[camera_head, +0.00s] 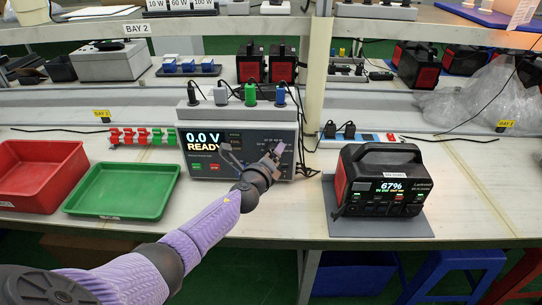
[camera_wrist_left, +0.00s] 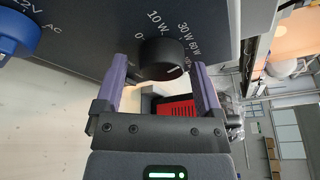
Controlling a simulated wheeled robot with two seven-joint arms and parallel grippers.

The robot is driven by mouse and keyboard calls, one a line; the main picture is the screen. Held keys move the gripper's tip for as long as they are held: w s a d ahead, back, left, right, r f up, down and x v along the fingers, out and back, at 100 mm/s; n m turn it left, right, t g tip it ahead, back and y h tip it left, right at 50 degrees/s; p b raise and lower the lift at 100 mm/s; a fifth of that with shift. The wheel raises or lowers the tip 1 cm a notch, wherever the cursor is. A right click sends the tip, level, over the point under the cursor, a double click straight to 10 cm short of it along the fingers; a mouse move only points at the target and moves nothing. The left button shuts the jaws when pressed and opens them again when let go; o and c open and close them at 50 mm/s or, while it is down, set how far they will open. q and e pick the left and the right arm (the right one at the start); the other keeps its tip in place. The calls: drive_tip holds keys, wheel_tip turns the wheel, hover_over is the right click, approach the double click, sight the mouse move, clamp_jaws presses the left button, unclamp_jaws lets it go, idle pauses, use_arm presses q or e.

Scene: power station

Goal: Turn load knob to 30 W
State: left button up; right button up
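The load knob (camera_wrist_left: 163,58) is a round black knob on the dark panel of the tester (camera_head: 212,165). In the left wrist view, labels 0, 10 W, 30 W and 60 W curve around it. A small white mark shows on its lower edge; I cannot tell which label it indicates. My left gripper (camera_wrist_left: 160,82) is open, with one purple finger on each side of the knob and visible gaps to it. In the head view the left gripper (camera_head: 274,157) is in front of the tester's right side and hides most of the knob. The screen reads 0.0 V READY. My right gripper is not in view.
A power unit (camera_head: 380,178) showing 67% stands on a grey mat to the right. Green (camera_head: 122,190) and red (camera_head: 36,176) trays lie at left. Plugs and cables sit atop the tester.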

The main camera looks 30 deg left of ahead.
use_arm(q)
drive_tip(key=shift+o, duration=0.2)
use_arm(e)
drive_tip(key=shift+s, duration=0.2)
use_arm(q)
drive_tip(key=p+v, duration=0.4)
drive_tip(key=v, duration=0.6)
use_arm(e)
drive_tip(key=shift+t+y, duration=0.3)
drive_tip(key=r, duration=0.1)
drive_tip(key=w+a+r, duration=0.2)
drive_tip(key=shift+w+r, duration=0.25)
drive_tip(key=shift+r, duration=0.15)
